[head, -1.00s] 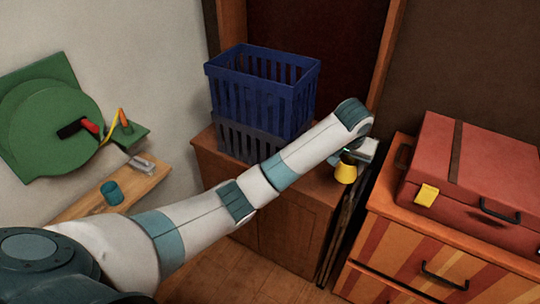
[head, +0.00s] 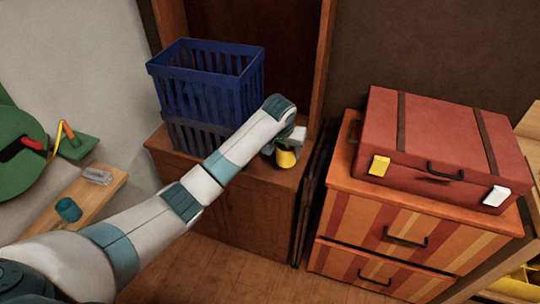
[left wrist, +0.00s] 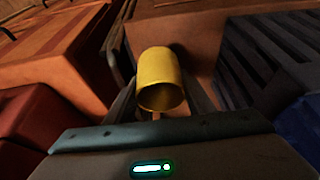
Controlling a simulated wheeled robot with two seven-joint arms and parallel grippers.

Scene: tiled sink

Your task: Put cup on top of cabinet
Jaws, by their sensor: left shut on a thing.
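A yellow cup (head: 286,158) is held by my left gripper (head: 289,145) over the right end of the brown wooden cabinet's top (head: 262,174). In the left wrist view the cup (left wrist: 160,75) sits between the two fingers of the left gripper (left wrist: 160,100), with its open mouth towards the camera. In the head view my left forearm hides part of the cabinet and most of the fingers. I cannot tell whether the cup touches the cabinet top. My right gripper is not in view.
A blue crate (head: 205,95) stacked on a grey crate (head: 190,137) fills the cabinet's left part. At right, a red suitcase (head: 430,135) lies on a striped drawer cabinet (head: 400,215). Dark flat panels (head: 308,205) stand in the gap between. A teal cup (head: 68,209) stands on the left shelf.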

